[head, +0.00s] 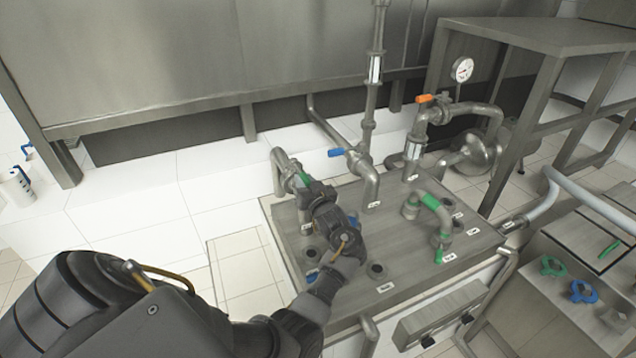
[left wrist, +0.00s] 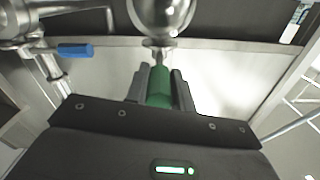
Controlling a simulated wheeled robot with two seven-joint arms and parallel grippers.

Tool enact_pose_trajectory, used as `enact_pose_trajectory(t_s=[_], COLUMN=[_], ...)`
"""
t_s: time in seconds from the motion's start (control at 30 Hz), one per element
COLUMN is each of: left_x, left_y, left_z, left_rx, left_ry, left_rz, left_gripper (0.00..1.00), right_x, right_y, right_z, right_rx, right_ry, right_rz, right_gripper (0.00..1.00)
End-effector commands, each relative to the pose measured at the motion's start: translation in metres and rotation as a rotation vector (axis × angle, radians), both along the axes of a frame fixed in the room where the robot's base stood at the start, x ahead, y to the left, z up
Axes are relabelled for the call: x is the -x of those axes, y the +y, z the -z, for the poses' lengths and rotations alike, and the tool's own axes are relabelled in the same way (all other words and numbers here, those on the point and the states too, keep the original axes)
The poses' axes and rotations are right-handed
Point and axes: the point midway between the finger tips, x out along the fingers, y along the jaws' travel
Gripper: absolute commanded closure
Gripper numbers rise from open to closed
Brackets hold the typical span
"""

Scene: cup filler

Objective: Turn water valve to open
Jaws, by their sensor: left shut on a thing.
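My left gripper (head: 308,188) is shut on the green grip (left wrist: 160,88) of a bent metal pipe (head: 279,170) at the left of the metal panel (head: 340,262). The grip shows between both fingers in the left wrist view. A valve with a blue lever (head: 337,152) sits on the upright pipe behind and to the right of the gripper. The blue lever also shows at the upper left in the left wrist view (left wrist: 75,50), apart from the fingers. A valve with an orange lever (head: 425,98) stands further right. I cannot read the labels. My right gripper is not in view.
A bent pipe with green bands (head: 430,203) stands on the panel's right side. A round gauge (head: 462,70) is at the back right. Green (head: 553,266) and blue (head: 584,291) hand wheels are at the lower right. A large steel tank (head: 160,60) spans the back.

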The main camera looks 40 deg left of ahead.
Motion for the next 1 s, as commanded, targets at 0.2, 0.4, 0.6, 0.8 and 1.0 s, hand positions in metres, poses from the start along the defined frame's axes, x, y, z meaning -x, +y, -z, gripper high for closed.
enact_pose_trajectory(t_s=[0.2, 0.4, 0.6, 0.8, 1.0], left_x=[0.0023, 0.0019, 0.0014, 0.0013, -0.001], left_y=[0.0051, 0.0051, 0.0047, 0.004, -0.0005], left_z=[-0.0021, -0.003, -0.0032, -0.002, -0.0012], left_rx=[-0.003, -0.003, -0.004, -0.002, -0.003], left_ry=[-0.005, -0.005, -0.006, -0.004, -0.003], left_rz=[-0.023, -0.022, -0.021, -0.02, 0.003], left_gripper=[1.0, 1.0, 0.6, 0.54, 0.54], right_x=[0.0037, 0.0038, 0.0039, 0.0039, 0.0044], right_y=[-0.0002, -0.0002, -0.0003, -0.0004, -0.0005], right_z=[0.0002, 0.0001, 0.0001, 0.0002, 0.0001], right_rx=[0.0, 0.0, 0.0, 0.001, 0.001], right_ry=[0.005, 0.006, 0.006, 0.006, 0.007], right_rz=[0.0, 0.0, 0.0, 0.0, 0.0], right_gripper=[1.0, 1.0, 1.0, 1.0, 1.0])
